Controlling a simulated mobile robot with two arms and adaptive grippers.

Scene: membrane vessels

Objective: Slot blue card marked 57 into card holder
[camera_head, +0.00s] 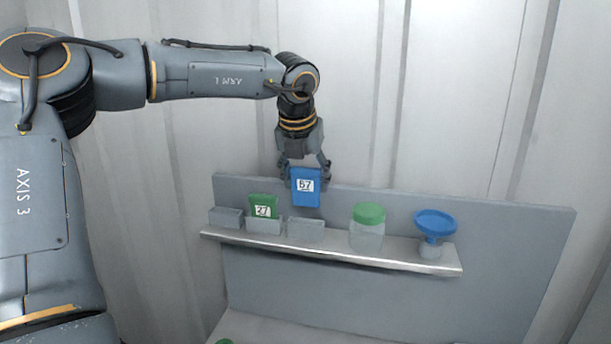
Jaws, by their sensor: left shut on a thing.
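The blue card marked 57 (306,196) is upright in my left gripper (306,170), which is shut on its upper part from above. The card hangs over a grey card holder (305,230) on the shelf, the rightmost of three holders. I cannot tell whether the card's lower edge is inside this holder or just above or behind its rim. A green card marked 27 (263,206) stands in the middle holder (264,226). The left holder (226,217) looks empty. My right gripper is not in view.
The shelf (400,257) runs along a grey back panel (500,220). To the right of the holders stand a clear jar with a green lid (368,214) and a blue funnel-shaped piece (436,223) on a small clear base. A green object shows at the bottom edge.

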